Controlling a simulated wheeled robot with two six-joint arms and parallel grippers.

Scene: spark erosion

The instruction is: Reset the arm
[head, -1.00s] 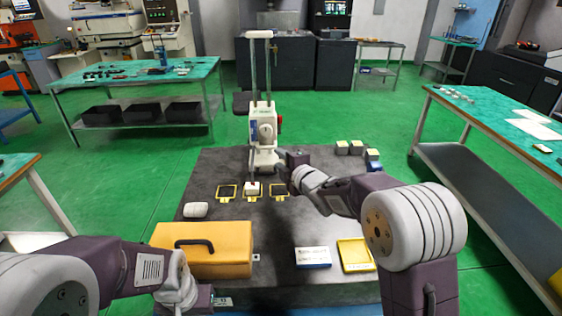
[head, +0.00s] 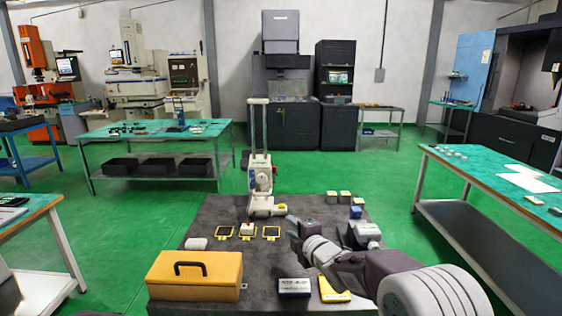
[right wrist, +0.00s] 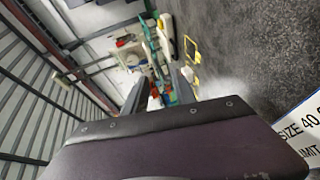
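My right arm reaches in from the lower right in the head view. Its gripper (head: 294,230) is above the dark work table (head: 220,278), to the right of the yellow-framed pads. In the right wrist view its two fingers (right wrist: 158,90) are apart, with nothing between them. My left gripper is out of view.
On the table are a yellow toolbox (head: 196,276), a white rounded item (head: 196,244), a white-and-blue box (head: 294,288), a yellow tray (head: 334,292) and a white press (head: 262,180). Small blocks (head: 338,198) stand at the back right. A green-topped bench (head: 500,184) is to the right.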

